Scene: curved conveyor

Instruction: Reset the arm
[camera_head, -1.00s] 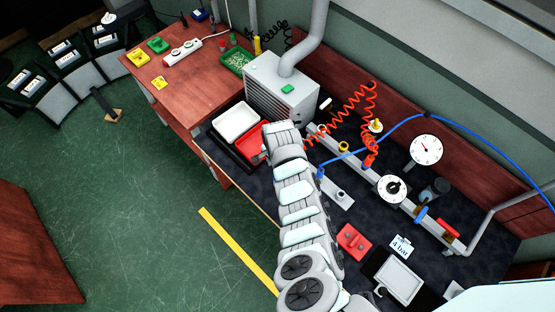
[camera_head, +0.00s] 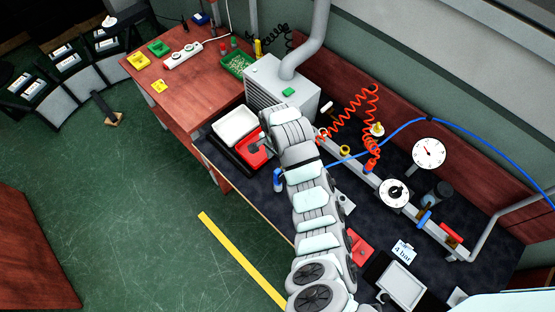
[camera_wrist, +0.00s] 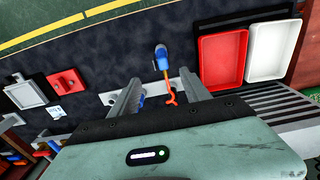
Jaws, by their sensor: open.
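In the wrist view my gripper (camera_wrist: 158,88) is open, with its two fingers apart and nothing between their tips. A blue fitting (camera_wrist: 160,54) with an orange hose lies on the dark bench top just beyond the fingers. The same blue fitting shows in the head view (camera_head: 278,181), left of my arm. My arm reaches up from the bottom over the bench, its end beside the red tray (camera_head: 250,155). In the head view the arm largely hides the gripper.
A white tray (camera_head: 235,123) stands beside the red one; it also shows in the wrist view (camera_wrist: 271,50). A grey vented box (camera_head: 284,84) with a pipe stands behind. Gauges (camera_head: 428,153) and a metal rail (camera_head: 372,178) lie right of my arm.

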